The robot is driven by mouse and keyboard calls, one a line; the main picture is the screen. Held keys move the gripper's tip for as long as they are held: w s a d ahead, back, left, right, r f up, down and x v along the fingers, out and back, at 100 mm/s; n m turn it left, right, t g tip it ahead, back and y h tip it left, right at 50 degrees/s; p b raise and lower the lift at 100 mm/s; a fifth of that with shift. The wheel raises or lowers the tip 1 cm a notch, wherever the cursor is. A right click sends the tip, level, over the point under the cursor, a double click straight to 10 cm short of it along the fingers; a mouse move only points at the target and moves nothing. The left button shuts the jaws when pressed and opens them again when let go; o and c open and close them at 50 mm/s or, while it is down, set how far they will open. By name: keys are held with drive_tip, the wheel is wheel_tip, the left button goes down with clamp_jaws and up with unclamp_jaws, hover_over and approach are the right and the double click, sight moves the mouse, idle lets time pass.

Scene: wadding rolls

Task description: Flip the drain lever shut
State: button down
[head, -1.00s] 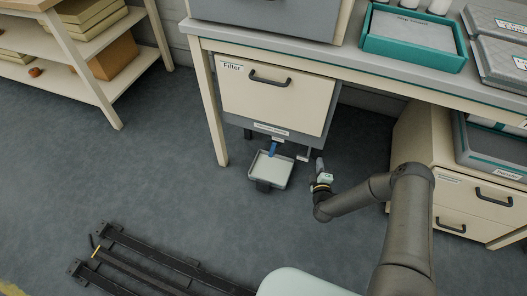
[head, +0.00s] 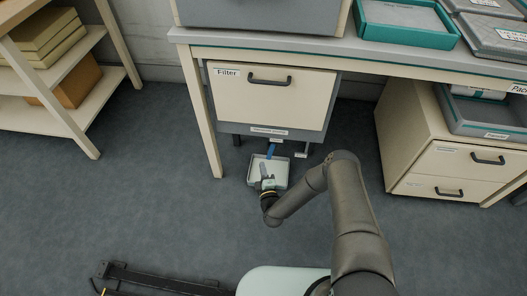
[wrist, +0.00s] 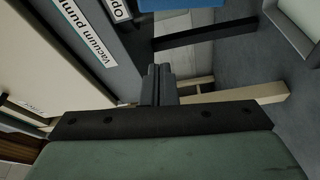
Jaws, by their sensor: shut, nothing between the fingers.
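The blue drain lever (head: 271,151) hangs under the front of the filter cabinet (head: 272,95), above a shallow pale tray (head: 283,172). In the wrist view a blue part, apparently the lever (wrist: 185,4), is cut off at the top edge. My gripper (head: 264,170) is in front of and over the tray, just below the lever in the picture. In the wrist view its dark fingers (wrist: 158,84) are together with nothing between them. They look apart from the lever. The lever's far end is hidden.
Labels reading "Vacuum pump" (wrist: 86,30) and "open" (wrist: 118,8) are on the cabinet. A small pale tab (head: 301,154) hangs right of the lever. Table legs (head: 199,120) and a drawer unit (head: 440,160) flank the space.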

sight(271, 149)
drive_tip(key=shift+w, duration=0.15)
drive_tip(key=shift+w+d+b, duration=0.25)
drive_tip(key=shift+w+b, duration=0.5)
drive_tip(key=shift+w, duration=0.75)
drive_tip(key=shift+w+d+b, duration=0.2)
drive_tip(key=shift+w+b, duration=0.55)
drive_tip(key=shift+w, duration=0.8)
drive_tip(key=shift+w+d+b, duration=0.25)
drive_tip(key=shift+w+b, duration=0.5)
drive_tip(key=shift+w, duration=0.75)
